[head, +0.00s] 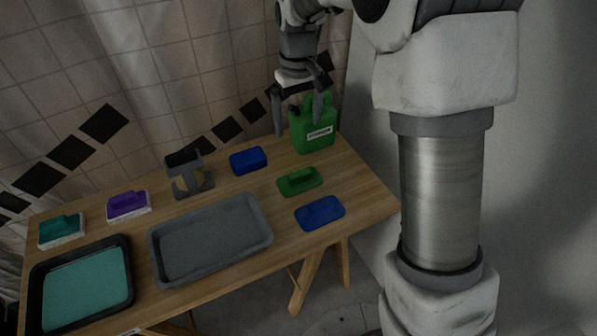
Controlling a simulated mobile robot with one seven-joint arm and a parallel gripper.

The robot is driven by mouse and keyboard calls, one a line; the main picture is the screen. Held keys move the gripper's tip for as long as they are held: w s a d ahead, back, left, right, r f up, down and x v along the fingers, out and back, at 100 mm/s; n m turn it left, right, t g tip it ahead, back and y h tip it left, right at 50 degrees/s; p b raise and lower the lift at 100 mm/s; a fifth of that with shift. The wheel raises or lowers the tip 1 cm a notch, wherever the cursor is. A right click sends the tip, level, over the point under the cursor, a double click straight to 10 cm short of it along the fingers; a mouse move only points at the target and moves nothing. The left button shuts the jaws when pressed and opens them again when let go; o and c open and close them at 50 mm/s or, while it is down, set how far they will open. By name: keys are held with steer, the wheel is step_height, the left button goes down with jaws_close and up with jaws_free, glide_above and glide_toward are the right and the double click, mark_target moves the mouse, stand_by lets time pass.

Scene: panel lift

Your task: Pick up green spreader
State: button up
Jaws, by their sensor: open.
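The green spreader (299,181), a small flat green piece with a raised middle, lies on the wooden table right of centre. My gripper (298,118) hangs at the table's far right, its two fingers spread apart with nothing between them. It is above and behind the green spreader in the picture and clear of it. One finger overlaps the green jug in the view; I cannot tell whether they touch.
A green jug (312,138) with a label stands at the back right corner. A blue flat piece (320,213) lies in front of the spreader, and a blue block (248,160) behind left. A grey tray (158,256), grey holder (203,180) and several pads lie leftward.

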steer(key=b, duration=0.4)
glide_above(300, 172)
steer(key=f, duration=1.1)
steer(key=shift+w+a+f, duration=0.2)
steer(key=shift+w+f, duration=0.05)
steer(key=shift+f, duration=0.05)
steer(key=f, duration=0.1)
steer(key=f+b, duration=0.1)
steer(key=f, duration=0.1)
steer(key=f+b, duration=0.1)
steer(key=f, duration=0.1)
steer(key=shift+s+d+f, duration=0.15)
steer(key=shift+s+f, duration=0.05)
steer(key=shift+s, duration=0.15)
steer(key=shift+r, duration=0.1)
steer(key=c, duration=1.3)
